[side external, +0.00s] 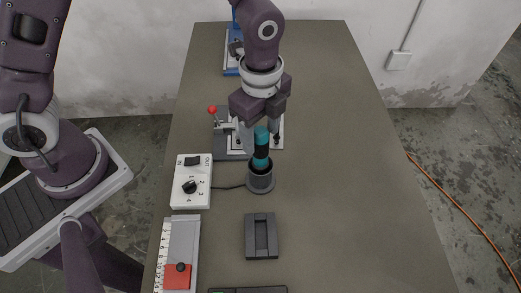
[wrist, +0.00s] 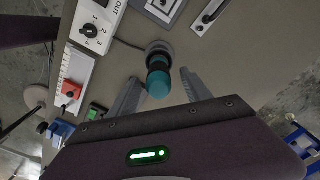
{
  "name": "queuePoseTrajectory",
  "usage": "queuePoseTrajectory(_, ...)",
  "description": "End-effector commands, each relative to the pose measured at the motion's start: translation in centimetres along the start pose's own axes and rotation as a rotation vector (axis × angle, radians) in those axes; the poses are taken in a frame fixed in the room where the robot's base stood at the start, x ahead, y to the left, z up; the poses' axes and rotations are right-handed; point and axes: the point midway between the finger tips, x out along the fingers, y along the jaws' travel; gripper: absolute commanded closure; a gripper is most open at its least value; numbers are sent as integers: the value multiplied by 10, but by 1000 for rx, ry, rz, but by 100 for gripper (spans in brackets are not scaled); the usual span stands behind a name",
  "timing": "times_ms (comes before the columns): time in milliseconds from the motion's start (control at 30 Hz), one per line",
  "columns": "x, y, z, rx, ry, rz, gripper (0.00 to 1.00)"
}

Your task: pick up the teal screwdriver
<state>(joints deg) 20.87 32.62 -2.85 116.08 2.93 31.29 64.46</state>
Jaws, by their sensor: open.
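The teal screwdriver (side external: 261,147) stands upright in a dark grey round cup (side external: 261,182), with its teal and black handle showing above the rim. Its lower part is hidden inside the cup. In the wrist view the teal handle end (wrist: 158,86) points toward the camera. My gripper (side external: 260,133) is above the cup at the top of the handle. In the wrist view my gripper (wrist: 160,82) is open, with one finger on each side of the handle and visible gaps between. Nothing is held.
A white control box (side external: 192,199) with a dial stands left of the cup, joined by a cable. A clamp fixture with a red knob (side external: 212,110) is behind. A dark slotted block (side external: 261,250) and a ruler slide with a red block (side external: 177,277) are in front. The table's right side is clear.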

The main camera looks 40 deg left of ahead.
Motion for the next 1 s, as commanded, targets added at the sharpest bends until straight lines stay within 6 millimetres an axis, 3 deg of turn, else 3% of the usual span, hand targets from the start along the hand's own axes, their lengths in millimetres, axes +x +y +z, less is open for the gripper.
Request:
queuePoseTrajectory(200,38,3,0,-2,-2,4,43)
queuePoseTrajectory(433,41,2,0,-4,-1,0,43)
queuePoseTrajectory(733,40,2,0,-4,-1,1,100)
queuePoseTrajectory(1000,40,2,0,-4,0,0,100)
